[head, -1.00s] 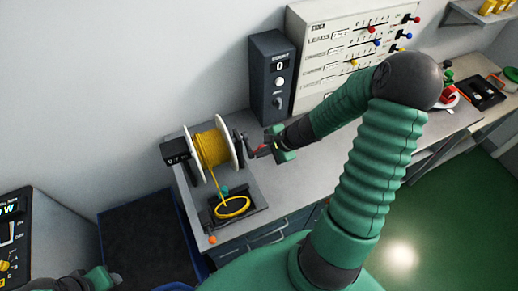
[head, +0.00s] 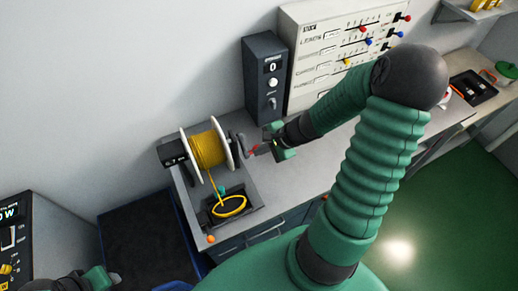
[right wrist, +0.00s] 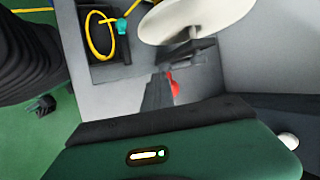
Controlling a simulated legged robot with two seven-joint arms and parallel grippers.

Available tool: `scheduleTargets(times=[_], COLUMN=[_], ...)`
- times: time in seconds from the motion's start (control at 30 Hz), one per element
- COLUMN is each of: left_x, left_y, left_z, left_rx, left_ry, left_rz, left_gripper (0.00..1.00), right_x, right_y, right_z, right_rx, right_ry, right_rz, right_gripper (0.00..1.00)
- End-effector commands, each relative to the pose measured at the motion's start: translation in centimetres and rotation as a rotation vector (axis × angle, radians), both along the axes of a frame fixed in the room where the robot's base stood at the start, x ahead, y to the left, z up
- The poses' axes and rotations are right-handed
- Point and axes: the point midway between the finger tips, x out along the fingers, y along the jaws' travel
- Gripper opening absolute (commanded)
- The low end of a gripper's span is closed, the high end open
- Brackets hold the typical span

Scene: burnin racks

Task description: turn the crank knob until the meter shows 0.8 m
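The crank knob (head: 253,149) is small and red, on a dark crank to the right of the yellow cable spool (head: 207,150). It also shows in the right wrist view (right wrist: 173,84). My right gripper (head: 266,146) is at the knob; in the wrist view its dark finger (right wrist: 158,93) overlaps the knob's left side. Whether the fingers are closed around it, I cannot tell. The meter (head: 173,153) is a black box left of the spool; its digits are too small to read. My left gripper (head: 114,279) is low at the left, away from the spool, its opening unclear.
Yellow cable runs down from the spool to a coil (head: 229,206) in a dark tray (head: 250,190). A dark box showing 0 (head: 265,90) and a white lever panel (head: 325,30) stand behind. An orange ball (head: 211,239) is at the bench's front edge.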

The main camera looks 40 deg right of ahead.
Motion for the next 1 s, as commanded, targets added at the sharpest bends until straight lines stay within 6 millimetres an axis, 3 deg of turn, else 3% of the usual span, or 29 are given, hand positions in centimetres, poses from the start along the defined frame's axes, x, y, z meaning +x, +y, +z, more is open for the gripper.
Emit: scheduleTargets(times=[0.23,0.53,0.77,1.0], left_x=[0.0,0.0,0.0,0.0], left_y=[0.0,0.0,0.0,0.0], left_z=[0.2,1.4,1.3,1.3], left_rx=[0.000,0.000,0.000,0.000], left_ry=[0.000,0.000,0.000,0.000], left_rz=[0.000,0.000,0.000,0.000], left_gripper=[0.42,0.42,0.42,0.42], right_x=[0.0,-1.2,-1.3,-1.3], right_y=[0.0,0.4,0.4,0.4], right_z=[0.2,2.3,2.2,2.2], right_rx=[0.000,-0.001,0.000,0.000], right_ry=[0.000,0.000,0.000,0.000], right_rz=[0.000,0.000,0.000,0.000], right_gripper=[0.00,0.00,0.00,0.23])
